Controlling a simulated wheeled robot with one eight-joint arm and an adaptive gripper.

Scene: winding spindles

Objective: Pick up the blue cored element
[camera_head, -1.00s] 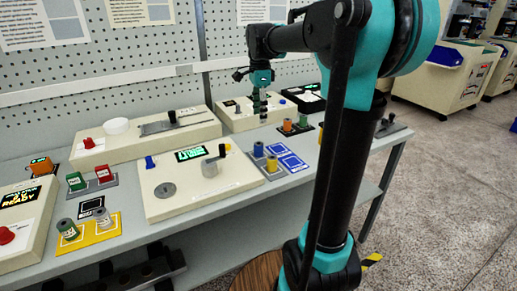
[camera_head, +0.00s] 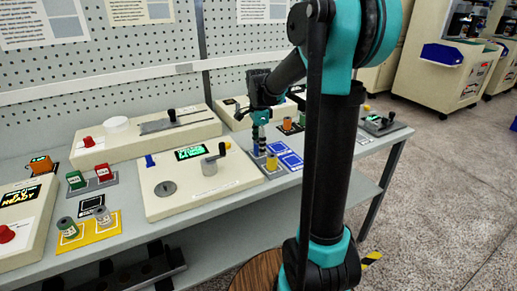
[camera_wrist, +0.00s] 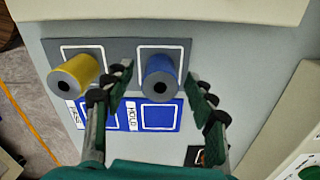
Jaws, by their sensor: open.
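The blue cored element (camera_wrist: 160,72) is a spool with a dark centre hole. It stands on a white-outlined square of the grey pad (camera_wrist: 120,53) in the wrist view. My gripper (camera_wrist: 159,80) is open, with one finger on each side of the blue spool and a gap at both sides. In the head view my gripper (camera_head: 260,142) is over the same pad, pointing down, and mostly hides the blue spool. I cannot tell the exact height of the fingertips relative to the spool.
A yellow spool (camera_wrist: 76,76) stands close beside my left finger; it also shows in the head view (camera_head: 271,162). Blue marked squares labelled PASS (camera_wrist: 95,110) and HOLD (camera_wrist: 157,116) are empty. A cream winding machine (camera_head: 200,190) stands left of the pad.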

